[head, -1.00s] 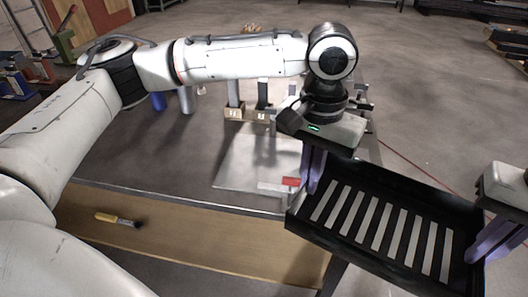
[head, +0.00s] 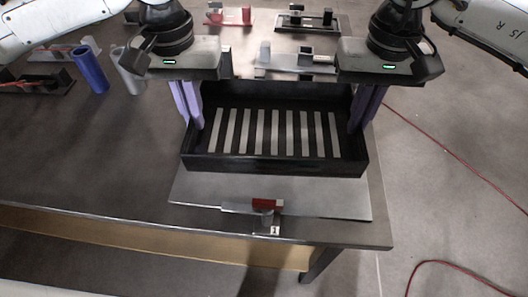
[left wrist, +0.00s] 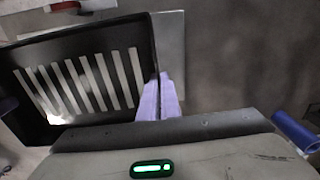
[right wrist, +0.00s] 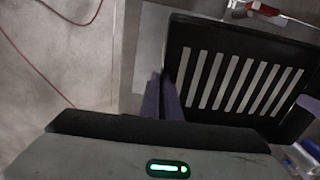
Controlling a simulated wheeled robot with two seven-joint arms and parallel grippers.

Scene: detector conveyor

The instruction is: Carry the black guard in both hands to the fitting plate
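The black guard (head: 275,165), a shallow tray with a slotted floor, is level in the head view between my two grippers. My left gripper (head: 194,124) is shut on its left wall, and my right gripper (head: 356,128) is shut on its right wall. The guard also shows in the left wrist view (left wrist: 45,55) and the right wrist view (right wrist: 235,45). The light grey fitting plate (head: 210,190) lies on the table under the guard, its front part showing. I cannot tell whether the guard touches the plate.
A red-handled clamp (head: 266,204) sits at the plate's front edge. Another clamp (head: 295,62) stands behind the guard. Blue (head: 90,70) and grey (head: 128,70) cylinders stand on the table (head: 90,150) at left. A red cable (head: 440,155) lies on the floor at right.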

